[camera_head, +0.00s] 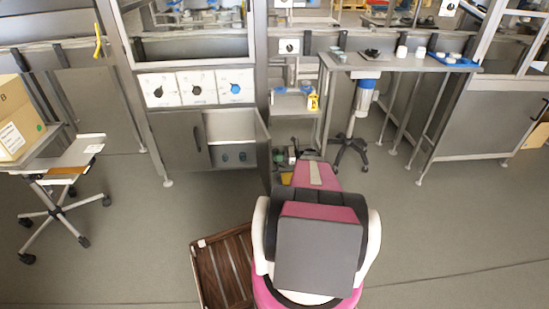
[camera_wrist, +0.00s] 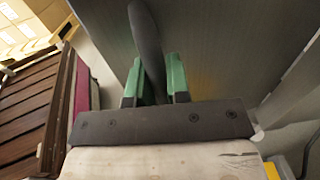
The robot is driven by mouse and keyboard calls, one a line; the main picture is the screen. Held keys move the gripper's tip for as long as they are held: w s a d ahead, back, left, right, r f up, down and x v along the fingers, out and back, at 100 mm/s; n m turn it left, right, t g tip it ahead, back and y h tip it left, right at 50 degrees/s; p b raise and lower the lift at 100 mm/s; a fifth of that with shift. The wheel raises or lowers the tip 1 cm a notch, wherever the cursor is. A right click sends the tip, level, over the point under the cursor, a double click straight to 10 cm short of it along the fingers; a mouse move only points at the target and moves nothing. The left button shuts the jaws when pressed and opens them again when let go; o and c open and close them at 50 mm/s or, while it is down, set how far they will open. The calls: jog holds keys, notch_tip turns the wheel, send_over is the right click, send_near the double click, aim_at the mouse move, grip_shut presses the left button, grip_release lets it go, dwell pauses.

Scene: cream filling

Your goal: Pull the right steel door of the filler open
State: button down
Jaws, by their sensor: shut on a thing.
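The filler (camera_head: 195,90) stands left of centre in the head view, with white dial panels above its steel doors. Its left door (camera_head: 175,140) is shut and has a dark handle. Its right door (camera_head: 264,150) stands swung outward, seen nearly edge-on, and the cabinet opening (camera_head: 230,135) shows beside it. In the wrist view my gripper (camera_wrist: 157,75) has its green fingers shut on the dark curved door handle (camera_wrist: 146,30). The grey door face (camera_wrist: 215,50) lies just behind the handle. In the head view my fingers are too small and covered to make out.
A slatted brown crate or pallet (camera_head: 208,270) lies on the floor left of my base. A steel table (camera_head: 395,62) stands right of the filler. The floor at right is clear.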

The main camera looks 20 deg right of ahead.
jog(key=shift+s, duration=0.2)
jog(key=c, duration=1.1)
grip_release()
jog(key=shift+w, duration=0.1)
jog(key=v, duration=1.1)
